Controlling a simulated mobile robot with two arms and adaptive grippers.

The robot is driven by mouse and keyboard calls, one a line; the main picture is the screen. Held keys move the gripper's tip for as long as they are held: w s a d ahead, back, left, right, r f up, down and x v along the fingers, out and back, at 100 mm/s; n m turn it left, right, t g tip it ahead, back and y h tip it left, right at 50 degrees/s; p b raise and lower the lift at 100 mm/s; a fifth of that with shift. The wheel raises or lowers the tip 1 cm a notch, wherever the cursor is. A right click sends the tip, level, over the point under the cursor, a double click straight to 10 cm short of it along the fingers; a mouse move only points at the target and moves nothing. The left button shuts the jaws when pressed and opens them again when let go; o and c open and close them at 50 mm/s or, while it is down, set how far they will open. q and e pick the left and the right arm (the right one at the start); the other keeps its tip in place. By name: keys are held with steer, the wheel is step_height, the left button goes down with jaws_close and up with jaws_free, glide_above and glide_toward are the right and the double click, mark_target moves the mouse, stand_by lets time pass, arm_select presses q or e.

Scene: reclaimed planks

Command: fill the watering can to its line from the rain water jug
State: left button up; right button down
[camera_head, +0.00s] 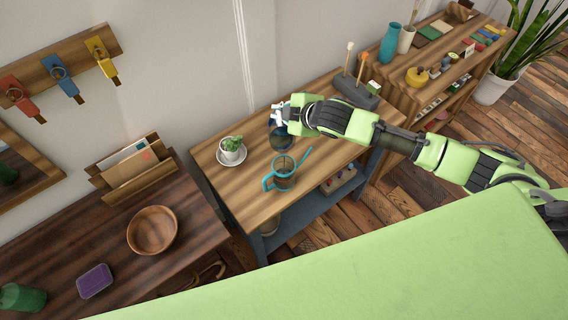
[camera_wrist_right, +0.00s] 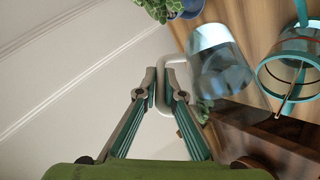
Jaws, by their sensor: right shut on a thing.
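The watering can (camera_head: 284,181), clear with teal trim, stands on the middle wooden table, its thin spout pointing up to the right. It also shows at the right of the wrist view (camera_wrist_right: 291,72). The rain water jug (camera_head: 279,138) is behind it, clear with bluish water inside. In the wrist view the jug (camera_wrist_right: 215,62) is large, beside the can and apart from it. My right gripper (camera_wrist_right: 163,88) is shut on the jug's pale handle; in the head view the gripper (camera_head: 279,116) partly covers the jug. Whether the jug touches the table is unclear. My left gripper is out of view.
A potted succulent on a saucer (camera_head: 232,153) stands left of the can. A grey holder with upright tools (camera_head: 355,91) is at the table's back right. A wooden bowl (camera_head: 152,230) sits on the darker left table. The table's front left is clear.

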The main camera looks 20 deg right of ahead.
steer(key=shift+r+b, duration=0.25)
steer(key=shift+b, duration=0.05)
steer(key=shift+s+a+t+b, duration=0.1)
steer(key=shift+s+t+b, duration=0.25)
steer(key=shift+t+b, duration=0.9)
stand_by(2.9)
steer(key=shift+s+r+n+b, duration=0.25)
steer(key=shift+r+n+b, duration=0.15)
steer(key=shift+b, duration=0.45)
stand_by(1.7)
